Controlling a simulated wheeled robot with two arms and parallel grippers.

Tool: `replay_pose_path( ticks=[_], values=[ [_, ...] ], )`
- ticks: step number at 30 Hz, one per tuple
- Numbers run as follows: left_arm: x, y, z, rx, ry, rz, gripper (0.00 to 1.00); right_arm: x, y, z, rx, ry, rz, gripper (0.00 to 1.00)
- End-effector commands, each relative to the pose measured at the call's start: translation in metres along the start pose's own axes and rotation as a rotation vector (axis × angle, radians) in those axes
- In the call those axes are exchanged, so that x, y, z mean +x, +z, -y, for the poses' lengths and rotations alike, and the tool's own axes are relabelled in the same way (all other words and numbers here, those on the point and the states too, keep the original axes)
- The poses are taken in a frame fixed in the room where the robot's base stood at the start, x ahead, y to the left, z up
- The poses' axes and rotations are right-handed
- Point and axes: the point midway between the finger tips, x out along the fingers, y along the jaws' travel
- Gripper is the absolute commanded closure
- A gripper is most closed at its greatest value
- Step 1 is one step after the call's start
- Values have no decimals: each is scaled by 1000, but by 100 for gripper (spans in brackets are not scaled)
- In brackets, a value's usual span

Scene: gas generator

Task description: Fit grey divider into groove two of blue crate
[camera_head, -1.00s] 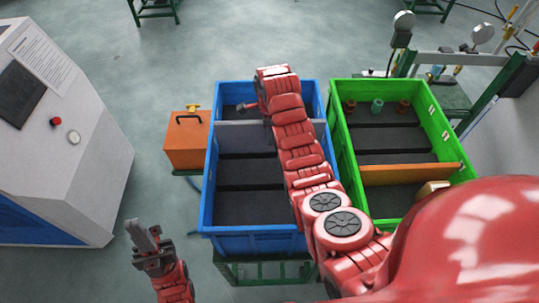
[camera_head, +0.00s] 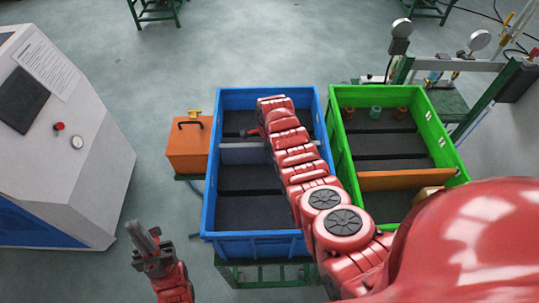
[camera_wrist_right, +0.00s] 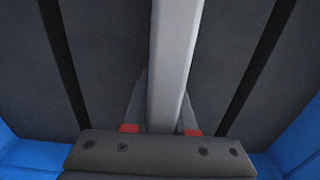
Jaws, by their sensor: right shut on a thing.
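The blue crate (camera_head: 208,205) stands at the centre, with dark strips across its floor. The grey divider (camera_head: 243,154) is upright across the crate's width, down inside its walls. My right arm reaches over the crate and hides the divider's right part and most of the right gripper. In the right wrist view the right gripper (camera_wrist_right: 160,118) is shut on the grey divider (camera_wrist_right: 175,55), with a dark strip on each side of it. Whether its lower edge is in a groove is hidden. My left gripper (camera_head: 145,237) is empty, left of the crate; its opening is unclear.
A green crate (camera_head: 450,158) stands close on the right, with an orange divider (camera_head: 400,180) and several small fittings at its back. An orange box (camera_head: 188,150) adjoins the blue crate's left. A grey cabinet (camera_head: 95,130) stands far left.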

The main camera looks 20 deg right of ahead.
Motion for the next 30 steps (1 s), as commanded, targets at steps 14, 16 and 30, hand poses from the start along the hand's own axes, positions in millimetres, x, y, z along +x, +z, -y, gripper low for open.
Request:
replay_pose_path(
  ticks=[14, 16, 30],
  values=[
    [-2, 0, 0, 0, 0, 0, 100, 2, 0, 0, 0, -1, 0, 45],
    [-2, 0, 0, 0, 0, 0, 100, 2, 0, 0, 0, -1, 0, 45],
    [-13, 2, -1, 0, 0, 0, 100, -36, 2, 3, -1, -10, 3, 45]
  ],
)
